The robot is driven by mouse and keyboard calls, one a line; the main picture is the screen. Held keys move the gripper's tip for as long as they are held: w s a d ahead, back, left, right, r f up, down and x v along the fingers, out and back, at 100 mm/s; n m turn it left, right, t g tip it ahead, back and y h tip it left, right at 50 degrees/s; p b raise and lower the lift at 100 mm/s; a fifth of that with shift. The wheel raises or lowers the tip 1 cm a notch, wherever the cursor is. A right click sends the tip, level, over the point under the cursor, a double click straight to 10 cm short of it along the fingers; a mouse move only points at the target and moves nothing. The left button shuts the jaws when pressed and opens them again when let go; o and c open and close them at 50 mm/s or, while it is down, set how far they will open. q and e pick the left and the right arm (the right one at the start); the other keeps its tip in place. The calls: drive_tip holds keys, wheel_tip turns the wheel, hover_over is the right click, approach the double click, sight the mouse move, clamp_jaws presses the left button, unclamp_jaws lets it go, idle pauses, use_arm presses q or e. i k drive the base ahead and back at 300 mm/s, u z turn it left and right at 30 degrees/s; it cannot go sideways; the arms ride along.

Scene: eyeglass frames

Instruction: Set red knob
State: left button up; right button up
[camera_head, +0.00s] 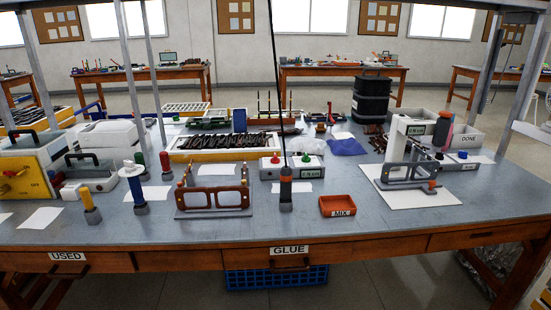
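A small white box (292,168) near the middle of the table carries a red knob (275,160) on its left and a green knob (305,157) on its right. Another red piece, a handle-like upright (165,162), stands further left. A yellow machine (28,172) at the left edge has a red lever (14,173) on its front. I cannot tell from the picture which red part the task names. Neither of my grippers shows in the head view, and nothing is seen touching the red parts.
A grey fixture (408,176) on a white sheet stands further right. The front table strip is mostly clear.

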sight(274, 160)
drive_tip(key=u, duration=0.4)
drive_tip(key=k, duration=0.95)
drive_tip(key=z, duration=1)
drive_tip(key=i, duration=1.05)
drive_tip(key=u, duration=0.6)
drive_tip(key=i, duration=1)
drive_tip(key=u, duration=1.05)
